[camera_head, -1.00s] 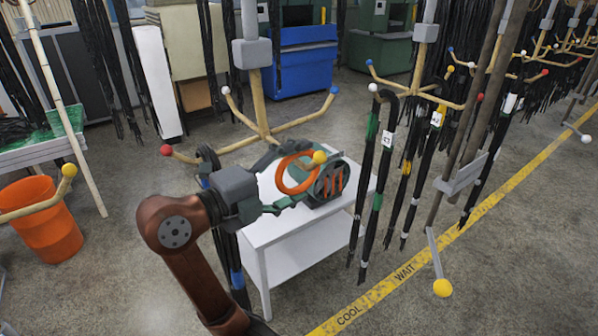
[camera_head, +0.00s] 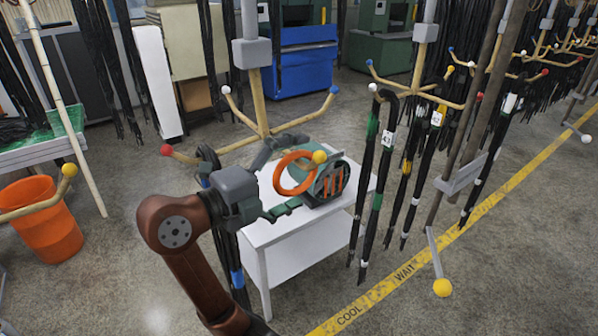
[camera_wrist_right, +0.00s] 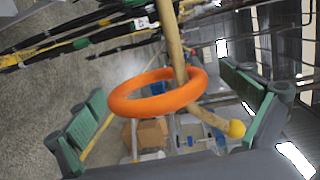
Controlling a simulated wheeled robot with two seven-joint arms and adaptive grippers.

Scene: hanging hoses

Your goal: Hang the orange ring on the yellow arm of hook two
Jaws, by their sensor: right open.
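The orange ring (camera_head: 279,184) is around the yellow-tipped arm of the central wooden hook, just behind the yellow ball (camera_head: 319,157). In the right wrist view, the wooden arm passes through the ring (camera_wrist_right: 130,105) and ends in the yellow ball (camera_wrist_right: 237,129) beyond it. My right gripper (camera_head: 284,176) is open beside the ring. In the wrist view its green fingers stand wide apart, one on each side of the ring. The hook's other arms end in red (camera_head: 166,150), white (camera_head: 226,90) and blue (camera_head: 334,90) balls. My left gripper is out of view.
A white table (camera_head: 300,265) with a green-grey machine (camera_head: 333,182) stands behind and below the ring. Black hoses (camera_head: 368,190) hang from the hook to the right. An orange bin (camera_head: 45,235) stands at the left. The floor at the front right is clear.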

